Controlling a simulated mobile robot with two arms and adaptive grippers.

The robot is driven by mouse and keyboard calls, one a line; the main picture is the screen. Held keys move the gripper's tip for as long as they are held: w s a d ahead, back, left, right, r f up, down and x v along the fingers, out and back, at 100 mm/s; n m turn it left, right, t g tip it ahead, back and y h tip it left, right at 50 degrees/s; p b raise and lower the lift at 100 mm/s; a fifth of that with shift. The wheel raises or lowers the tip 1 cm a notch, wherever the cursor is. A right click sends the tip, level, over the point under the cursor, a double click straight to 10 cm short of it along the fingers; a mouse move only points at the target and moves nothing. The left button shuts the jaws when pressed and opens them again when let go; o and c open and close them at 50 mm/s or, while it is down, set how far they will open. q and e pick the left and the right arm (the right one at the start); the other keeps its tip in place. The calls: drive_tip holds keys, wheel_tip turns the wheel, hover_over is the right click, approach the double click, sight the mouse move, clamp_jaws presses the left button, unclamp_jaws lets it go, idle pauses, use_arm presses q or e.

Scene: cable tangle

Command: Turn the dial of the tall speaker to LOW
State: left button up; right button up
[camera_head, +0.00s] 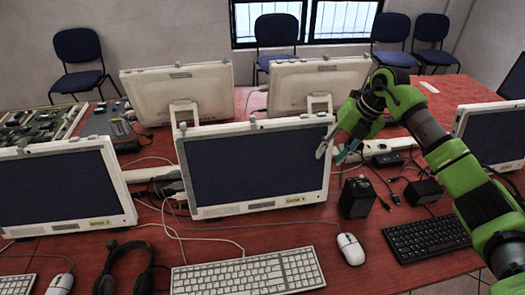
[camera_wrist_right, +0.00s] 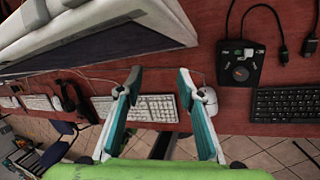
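The tall speaker (camera_head: 357,197) is a black box standing on the red table, right of the middle monitor and behind the white mouse. In the right wrist view it shows from above (camera_wrist_right: 241,65), with a round dial (camera_wrist_right: 240,73) and small pale marks on its top. The dial's setting is too small to read. My right gripper (camera_head: 333,153) is open and empty, in the air beside the middle monitor's right edge, above and behind the speaker. In the wrist view its teal fingers (camera_wrist_right: 160,80) are spread, apart from the speaker. My left gripper is not in view.
The middle monitor (camera_head: 255,170) stands close left of my right gripper. A white mouse (camera_head: 351,249), a white keyboard (camera_head: 250,272) and a black keyboard (camera_head: 427,237) lie in front. A second black box (camera_head: 422,191) and loose cables (camera_head: 385,188) lie right of the speaker.

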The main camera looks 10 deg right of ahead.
drive_tip(key=a+r+n+t+y, duration=0.1)
drive_tip(key=a+y, duration=0.7)
drive_tip(key=a, duration=1.1)
drive_tip(key=shift+s+a+r+t, duration=0.2)
drive_tip(key=shift+a+r+t, duration=0.1)
drive_tip(key=shift+r+t, duration=0.55)
